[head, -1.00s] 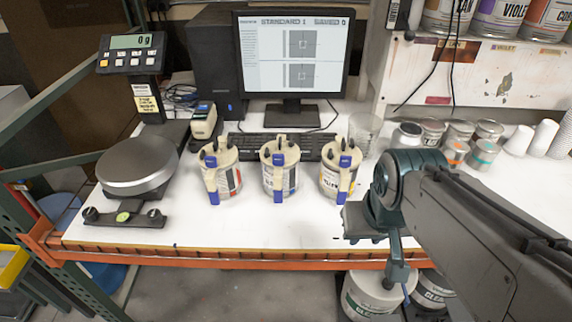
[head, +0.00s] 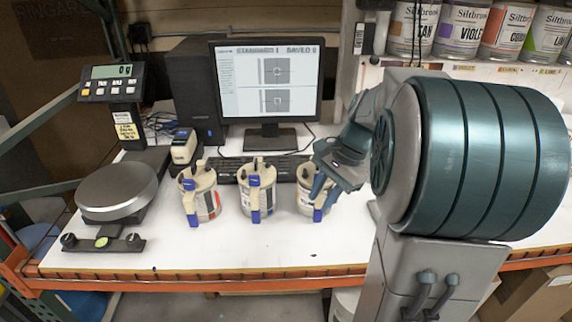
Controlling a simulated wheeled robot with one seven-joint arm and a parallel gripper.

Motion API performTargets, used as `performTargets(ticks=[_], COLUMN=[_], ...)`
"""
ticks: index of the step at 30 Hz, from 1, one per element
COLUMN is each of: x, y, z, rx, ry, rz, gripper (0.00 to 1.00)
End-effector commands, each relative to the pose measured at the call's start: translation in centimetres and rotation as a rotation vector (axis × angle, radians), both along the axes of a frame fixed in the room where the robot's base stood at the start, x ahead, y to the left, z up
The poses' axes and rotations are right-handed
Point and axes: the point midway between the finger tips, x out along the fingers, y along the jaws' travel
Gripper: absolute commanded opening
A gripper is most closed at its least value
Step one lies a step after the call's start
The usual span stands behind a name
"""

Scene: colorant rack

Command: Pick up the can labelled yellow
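Three pale cans with dark-tipped lids and blue-and-cream handles stand in a row on the white bench. The right one, the can with yellow on its label (head: 305,201), is partly covered by my gripper. The left can (head: 206,201) has red on its label. The middle can (head: 262,200) has a blue mark. The lettering is too small to read surely. My gripper (head: 319,184) is at the upper right side of the yellow can, pointing down and left. It overlaps the can in the picture; I cannot tell whether they touch. Its finger gap is not clear.
A scale with a round plate (head: 117,186) stands at the left, its display (head: 111,71) behind it. A monitor (head: 266,80) and keyboard (head: 240,167) are behind the cans. A shelf of paint cans (head: 466,28) is at upper right. The bench front (head: 200,255) is clear.

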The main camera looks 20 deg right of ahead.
Motion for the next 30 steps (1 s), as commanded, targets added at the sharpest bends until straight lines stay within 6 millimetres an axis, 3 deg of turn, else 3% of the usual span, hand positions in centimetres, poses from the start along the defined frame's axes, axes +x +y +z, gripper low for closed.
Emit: performTargets(ticks=[1,6,9,14,17,30], x=[0.9,3.0,3.4,3.7,3.8,5.5], y=[-2.1,-7.9,-10.5,-13.0,-12.9,-8.0], z=[-0.5,-1.1,-1.3,-1.5,-2.0,-7.2], rx=[0.062,0.260,0.352,0.435,0.453,0.453], ry=[0.032,0.118,0.152,0.178,0.186,0.185], rz=[-0.101,-0.384,-0.496,-0.591,-0.608,-0.610], gripper=[0.27,0.27,0.27,0.27,0.27,0.27])
